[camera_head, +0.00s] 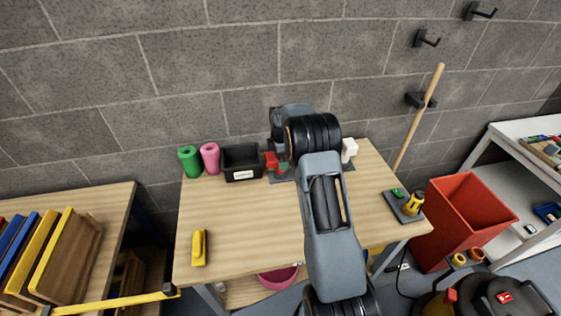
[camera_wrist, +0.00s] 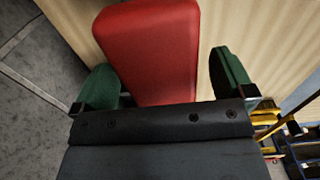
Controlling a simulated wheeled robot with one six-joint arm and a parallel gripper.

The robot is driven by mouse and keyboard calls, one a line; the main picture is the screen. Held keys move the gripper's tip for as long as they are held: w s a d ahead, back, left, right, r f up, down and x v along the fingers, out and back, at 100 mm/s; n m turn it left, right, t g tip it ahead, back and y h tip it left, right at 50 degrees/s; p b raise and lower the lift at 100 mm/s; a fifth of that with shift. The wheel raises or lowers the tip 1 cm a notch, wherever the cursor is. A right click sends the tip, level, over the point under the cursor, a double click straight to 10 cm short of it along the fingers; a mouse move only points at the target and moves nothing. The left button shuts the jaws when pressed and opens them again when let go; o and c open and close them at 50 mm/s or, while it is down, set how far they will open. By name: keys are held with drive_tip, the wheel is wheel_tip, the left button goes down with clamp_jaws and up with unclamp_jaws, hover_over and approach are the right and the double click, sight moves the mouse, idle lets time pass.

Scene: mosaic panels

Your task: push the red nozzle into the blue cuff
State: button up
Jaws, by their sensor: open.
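A red part, which I take for the red nozzle, shows at the back of the table, left of my arm (camera_head: 270,160). In the wrist view it is a large red tapered body (camera_wrist: 155,45) between my green fingertips. My gripper (camera_wrist: 166,80) is open around it. The left finger is close to its side; a clear gap shows at the right finger. In the head view my wrist hides most of the gripper. I cannot make out a blue cuff in either view; my arm covers part of the table's back.
A black bin (camera_head: 242,172) with a white label stands just left of the red part, beside pink (camera_head: 210,158) and green (camera_head: 189,161) cylinders. A white block (camera_head: 349,149) stands right of my wrist. A yellow object (camera_head: 199,247) lies front left. The table's left middle is clear.

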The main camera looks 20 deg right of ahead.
drive_tip(key=shift+c, duration=0.5)
drive_tip(key=c, duration=0.9)
drive_tip(key=shift+c, duration=0.2)
